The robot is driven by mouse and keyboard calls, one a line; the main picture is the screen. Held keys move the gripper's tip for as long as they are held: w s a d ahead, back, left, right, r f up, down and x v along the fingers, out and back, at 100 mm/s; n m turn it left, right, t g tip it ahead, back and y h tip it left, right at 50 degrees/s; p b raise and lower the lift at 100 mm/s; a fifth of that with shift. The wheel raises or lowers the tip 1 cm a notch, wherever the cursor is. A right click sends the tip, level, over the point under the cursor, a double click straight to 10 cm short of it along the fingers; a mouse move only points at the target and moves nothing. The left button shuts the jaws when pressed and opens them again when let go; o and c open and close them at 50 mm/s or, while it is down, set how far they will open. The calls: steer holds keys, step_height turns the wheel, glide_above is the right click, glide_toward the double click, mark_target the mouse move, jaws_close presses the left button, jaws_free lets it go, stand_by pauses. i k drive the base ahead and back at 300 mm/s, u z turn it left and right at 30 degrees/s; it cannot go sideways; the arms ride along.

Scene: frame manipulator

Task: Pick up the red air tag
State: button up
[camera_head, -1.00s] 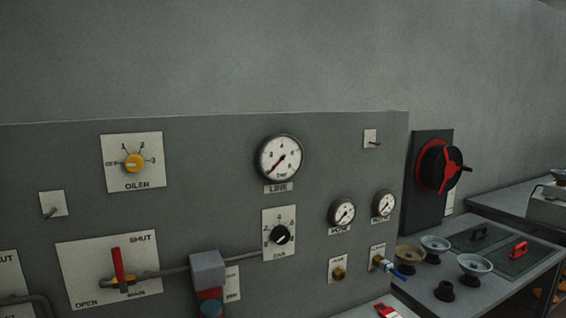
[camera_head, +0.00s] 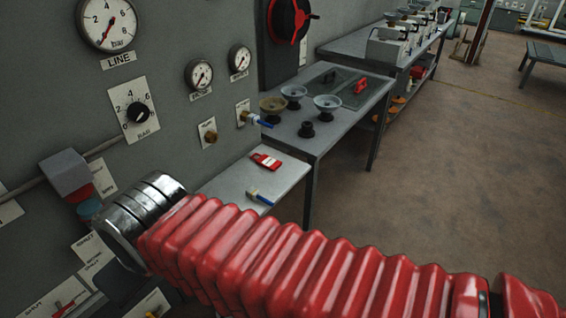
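A red tag with a white part (camera_head: 265,161) lies flat on the small grey side table (camera_head: 228,184) in the head view. It looks like the red air tag, but its lettering is too small to read. My arm, with its red ribbed sleeve and metal rings, crosses the lower part of the view in front of the table. No gripper fingers show, so what they hold is hidden. Nothing visible touches the tag.
A brush with a blue handle (camera_head: 260,196) lies near the tag. The gauge panel (camera_head: 170,80) stands at the left. The floor at the right (camera_head: 450,190) is open.

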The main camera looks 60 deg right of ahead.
mark_target(271, 164)
steer(key=z, duration=1.3)
steer(key=k, duration=0.45)
steer(key=z, duration=0.45)
steer(key=i, duration=0.5)
steer(key=u, duration=0.1)
